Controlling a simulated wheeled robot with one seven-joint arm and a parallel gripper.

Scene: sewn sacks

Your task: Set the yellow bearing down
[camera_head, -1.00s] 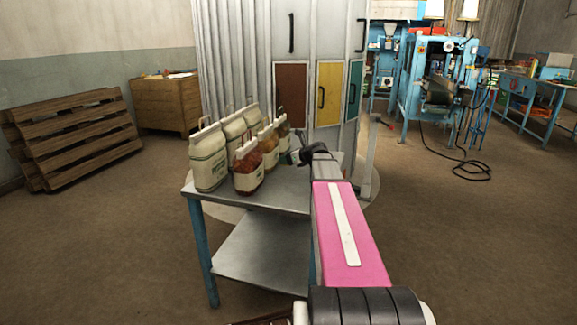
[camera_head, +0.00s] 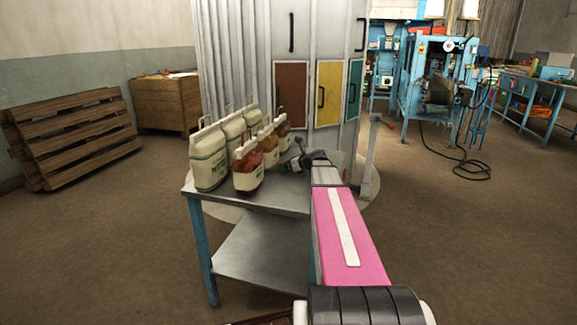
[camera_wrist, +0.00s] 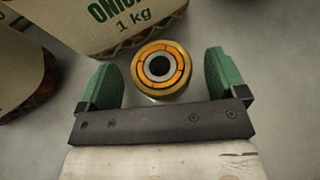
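The yellow bearing (camera_wrist: 161,68), a ring with an orange-yellow face and a dark centre hole, shows in the wrist view between the green fingers of my gripper (camera_wrist: 161,80). There is a visible gap on each side, so the fingers are open and not closed on it. The bearing appears to rest on the grey tabletop; its underside is hidden. In the head view my gripper (camera_head: 298,162) is low over the right part of the metal table (camera_head: 262,203), beside the sacks. The bearing cannot be made out there.
Tall pale sacks (camera_head: 209,158) and shorter filled sacks (camera_head: 249,166) stand on the table left of my gripper. A labelled sack (camera_wrist: 120,22) is close behind the bearing in the wrist view. A grey metal cabinet (camera_head: 236,60) stands behind the table.

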